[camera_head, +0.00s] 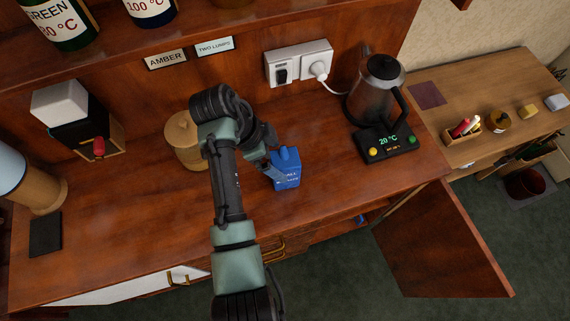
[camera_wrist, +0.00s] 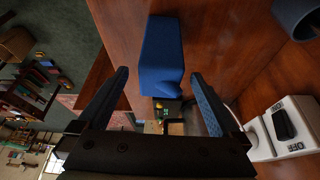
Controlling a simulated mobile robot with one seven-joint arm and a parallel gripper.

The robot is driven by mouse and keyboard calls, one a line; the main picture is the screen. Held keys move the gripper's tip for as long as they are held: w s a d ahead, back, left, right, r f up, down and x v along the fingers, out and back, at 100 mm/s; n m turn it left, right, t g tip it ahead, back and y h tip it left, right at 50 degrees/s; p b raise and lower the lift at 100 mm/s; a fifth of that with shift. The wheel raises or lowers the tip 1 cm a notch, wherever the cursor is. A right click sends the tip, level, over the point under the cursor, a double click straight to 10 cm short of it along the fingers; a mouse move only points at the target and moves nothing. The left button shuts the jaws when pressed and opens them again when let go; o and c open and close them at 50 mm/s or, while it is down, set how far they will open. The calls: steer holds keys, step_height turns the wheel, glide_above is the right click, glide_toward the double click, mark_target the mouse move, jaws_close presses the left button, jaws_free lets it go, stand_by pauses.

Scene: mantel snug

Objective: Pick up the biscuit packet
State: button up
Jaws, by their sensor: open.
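A blue packet (camera_head: 287,171) with pale lettering, only partly readable, stands upright on the wooden counter (camera_head: 330,200), right of my forearm. I take it for the biscuit packet. My gripper (camera_head: 268,160) is at its left side, and my arm's end partly hides the packet. In the wrist view my gripper (camera_wrist: 160,74) is open. The blue packet (camera_wrist: 162,52) shows between and beyond the two fingertips, with a visible gap on each side. I cannot tell how deep it sits between the fingers.
A kettle (camera_head: 376,88) on its base with a display stands to the right. A round wooden canister (camera_head: 184,140) stands left, behind my arm. A wall socket (camera_head: 298,64) is behind. A cabinet door (camera_head: 440,240) hangs open at front right. Bare counter lies between packet and kettle.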

steer(key=shift+p+x, duration=0.3)
steer(key=shift+x, duration=2.65)
steer(key=c, duration=1.6)
